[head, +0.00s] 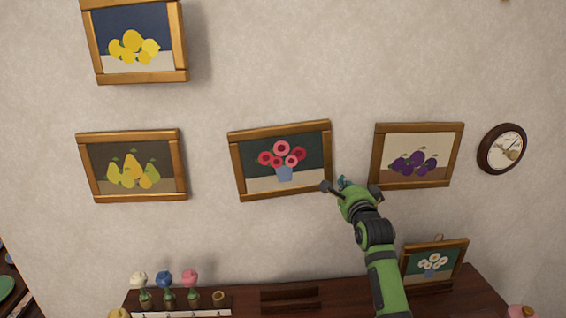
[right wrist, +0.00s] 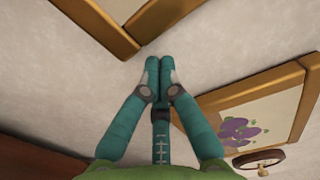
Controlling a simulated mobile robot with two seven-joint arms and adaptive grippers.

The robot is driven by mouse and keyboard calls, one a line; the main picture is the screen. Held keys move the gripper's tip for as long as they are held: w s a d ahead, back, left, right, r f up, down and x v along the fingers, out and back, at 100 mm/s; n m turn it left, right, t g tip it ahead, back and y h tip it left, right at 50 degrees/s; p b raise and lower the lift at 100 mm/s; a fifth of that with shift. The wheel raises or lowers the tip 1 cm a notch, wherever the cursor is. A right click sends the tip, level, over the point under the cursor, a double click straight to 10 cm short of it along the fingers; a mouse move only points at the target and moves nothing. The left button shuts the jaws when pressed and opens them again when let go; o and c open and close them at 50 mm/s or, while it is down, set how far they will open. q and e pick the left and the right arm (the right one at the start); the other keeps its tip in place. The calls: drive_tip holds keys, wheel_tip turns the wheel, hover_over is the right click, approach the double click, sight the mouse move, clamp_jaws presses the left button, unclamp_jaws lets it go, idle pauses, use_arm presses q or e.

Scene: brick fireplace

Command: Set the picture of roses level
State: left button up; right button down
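The picture of roses (head: 283,160) hangs mid-wall, with pink and red flowers in a blue vase on dark green and a wooden frame. It is tilted, its right side higher than its left. My right gripper (head: 335,184) is at its lower right corner. In the right wrist view the two teal fingers (right wrist: 160,66) are together with nothing between them, just below the corner of the roses frame (right wrist: 122,38). I cannot tell whether they touch it. My left gripper is not in view.
The plum picture (head: 417,155) hangs close to the right of my gripper, with a clock (head: 502,149) beyond. Pear (head: 132,165) and lemon (head: 134,42) pictures hang left. Below, a dark wooden shelf (head: 345,293) holds a daisy picture (head: 433,264) and flower ornaments (head: 165,284).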

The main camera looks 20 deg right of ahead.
drive_tip(key=shift+w+a+r+p, duration=0.1)
drive_tip(key=shift+w+a+p, duration=0.1)
drive_tip(key=shift+a, duration=0.45)
drive_tip(key=shift+w+a+p, duration=0.1)
drive_tip(key=shift+a+p, duration=0.05)
drive_tip(key=shift+a, duration=0.5)
idle(0.9)
drive_tip(key=shift+d, duration=0.2)
drive_tip(key=shift+s+d, duration=0.25)
drive_tip(key=shift+d, duration=0.55)
drive_tip(key=shift+s+a+p, duration=0.25)
drive_tip(key=shift+s+p, duration=0.4)
drive_tip(key=shift+p, duration=0.3)
drive_tip(key=p+v, duration=0.4)
drive_tip(key=v, duration=0.2)
drive_tip(key=shift+s, duration=0.35)
drive_tip(key=shift+w, duration=0.1)
